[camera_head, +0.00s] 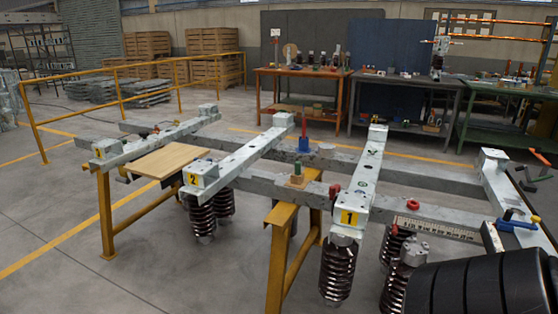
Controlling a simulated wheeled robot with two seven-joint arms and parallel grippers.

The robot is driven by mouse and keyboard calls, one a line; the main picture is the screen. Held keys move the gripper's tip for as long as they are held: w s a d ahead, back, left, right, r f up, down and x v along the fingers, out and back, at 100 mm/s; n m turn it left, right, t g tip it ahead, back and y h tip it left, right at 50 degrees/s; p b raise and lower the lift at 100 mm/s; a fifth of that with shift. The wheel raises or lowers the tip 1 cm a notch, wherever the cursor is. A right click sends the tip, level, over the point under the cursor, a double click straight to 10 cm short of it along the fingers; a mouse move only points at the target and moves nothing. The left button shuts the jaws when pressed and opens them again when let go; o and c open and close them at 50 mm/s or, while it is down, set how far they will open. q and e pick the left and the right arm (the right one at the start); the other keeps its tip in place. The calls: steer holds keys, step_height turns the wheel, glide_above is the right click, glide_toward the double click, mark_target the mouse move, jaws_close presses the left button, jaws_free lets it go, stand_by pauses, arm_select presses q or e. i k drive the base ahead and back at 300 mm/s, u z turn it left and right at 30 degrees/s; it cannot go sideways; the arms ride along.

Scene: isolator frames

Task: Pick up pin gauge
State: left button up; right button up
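No object is plainly identifiable as the pin gauge. An upright red rod on a blue base (304,143) stands on the rear grey beam and resembles a pin-type gauge. A small green-topped piece on a wooden block (297,177) sits on the nearer beam, in front of it. A blue tool with a dark handle (518,224) lies on the frame at the right. Neither of my grippers is in view.
Pale beams marked 2 (200,172) and 1 (353,203) cross the long grey beams, with ribbed insulators (338,270) hanging below. Yellow trestles (282,245) support the frame. A wooden board (165,160) lies at left. A black ribbed shape (480,290) blocks the lower right.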

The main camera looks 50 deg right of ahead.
mark_target(298, 164)
steer(key=z, duration=0.8)
steer(key=i, duration=1.25)
steer(key=z, duration=1.35)
